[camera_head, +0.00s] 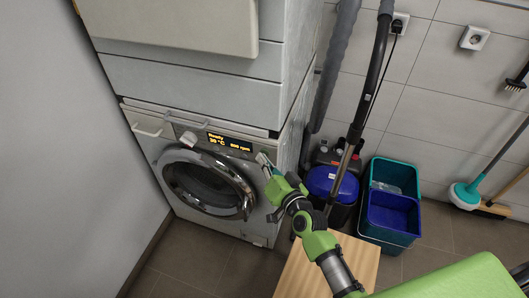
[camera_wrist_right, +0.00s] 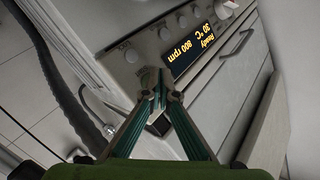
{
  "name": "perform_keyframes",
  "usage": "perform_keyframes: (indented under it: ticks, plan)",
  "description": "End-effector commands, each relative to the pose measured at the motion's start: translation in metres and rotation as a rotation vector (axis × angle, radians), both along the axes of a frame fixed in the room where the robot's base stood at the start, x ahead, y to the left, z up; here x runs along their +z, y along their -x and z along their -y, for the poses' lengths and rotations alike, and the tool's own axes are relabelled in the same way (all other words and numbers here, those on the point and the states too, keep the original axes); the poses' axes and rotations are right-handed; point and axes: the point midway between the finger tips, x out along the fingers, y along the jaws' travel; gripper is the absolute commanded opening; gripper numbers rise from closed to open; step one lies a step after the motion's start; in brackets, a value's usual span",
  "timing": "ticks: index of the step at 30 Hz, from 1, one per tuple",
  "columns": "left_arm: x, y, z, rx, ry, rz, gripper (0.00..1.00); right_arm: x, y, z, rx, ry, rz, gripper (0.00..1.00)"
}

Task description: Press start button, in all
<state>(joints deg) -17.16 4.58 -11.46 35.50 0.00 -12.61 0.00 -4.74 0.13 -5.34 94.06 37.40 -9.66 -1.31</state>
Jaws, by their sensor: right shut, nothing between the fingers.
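The machine (camera_head: 180,190) stands at the left, with a round door (camera_head: 204,184) that looks shut. Its lit display (camera_head: 229,142) reads "Ready", 30 °C and 800 rpm; it also shows in the right wrist view (camera_wrist_right: 192,50). Beside the display in the wrist view are several round buttons, one (camera_wrist_right: 165,33) near the display and one (camera_wrist_right: 131,56) farther left. My right gripper (camera_head: 264,161) is shut and empty, its fingertips at the right end of the panel. In the wrist view its tips (camera_wrist_right: 155,82) are close to the panel below the buttons; contact cannot be told. My left gripper is not in view.
A stacked unit (camera_head: 190,85) sits above the machine. A wooden surface (camera_head: 300,275) lies below my right arm. A blue vacuum cleaner (camera_head: 328,183) with hose and a teal bucket (camera_head: 390,180) stand to the right. A wall (camera_head: 60,150) bounds the left.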

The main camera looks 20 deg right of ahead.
Motion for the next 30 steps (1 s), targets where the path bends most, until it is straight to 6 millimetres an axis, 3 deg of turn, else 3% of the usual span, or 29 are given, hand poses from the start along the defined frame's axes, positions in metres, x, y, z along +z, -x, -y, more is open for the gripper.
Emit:
perform_keyframes:
  ticks: [30]
  plan:
    - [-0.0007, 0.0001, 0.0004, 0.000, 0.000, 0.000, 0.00, 0.0007, -0.0062, 0.0041, 0.000, 0.000, 0.002, 0.00]
